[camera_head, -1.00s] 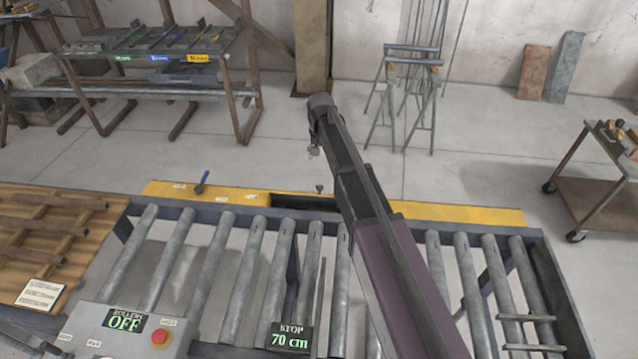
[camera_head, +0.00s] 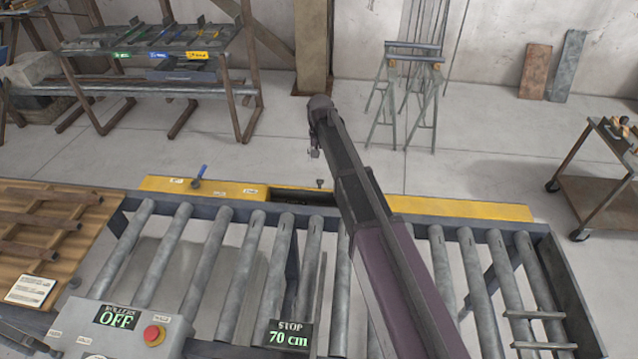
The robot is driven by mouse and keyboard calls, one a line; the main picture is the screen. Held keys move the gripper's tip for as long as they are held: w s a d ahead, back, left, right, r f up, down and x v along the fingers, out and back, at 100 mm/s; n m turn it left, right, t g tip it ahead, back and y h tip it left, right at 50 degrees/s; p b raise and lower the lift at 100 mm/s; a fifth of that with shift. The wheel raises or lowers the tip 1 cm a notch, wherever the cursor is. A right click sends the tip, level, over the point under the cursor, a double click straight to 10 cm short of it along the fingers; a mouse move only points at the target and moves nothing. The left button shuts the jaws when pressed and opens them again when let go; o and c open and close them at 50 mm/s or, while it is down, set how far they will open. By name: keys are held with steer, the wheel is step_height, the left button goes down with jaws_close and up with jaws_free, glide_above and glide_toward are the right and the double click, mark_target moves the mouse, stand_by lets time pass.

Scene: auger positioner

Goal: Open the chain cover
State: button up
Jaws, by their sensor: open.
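A long yellow cover (camera_head: 460,208) runs along the far side of the roller conveyor, and I take it to be the chain cover. A dark open gap (camera_head: 300,196) shows in its middle, partly hidden behind my arm. A blue-handled lever (camera_head: 198,176) stands on its left part, and a small dark knob (camera_head: 319,183) stands at the gap. My gripper (camera_head: 314,152) is at the far end of my raised arm, seen small, above and beyond the cover in the picture. It is open and holds nothing that I can see.
A control box (camera_head: 130,325) with a red button reads rollers OFF. A stop display (camera_head: 288,334) reads 70 cm. Trestles (camera_head: 410,95) and a rack stand behind, with clear floor between.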

mark_target(320, 184)
steer(key=shift+f+b, duration=4.45)
steer(key=shift+f, duration=0.3)
jaws_close()
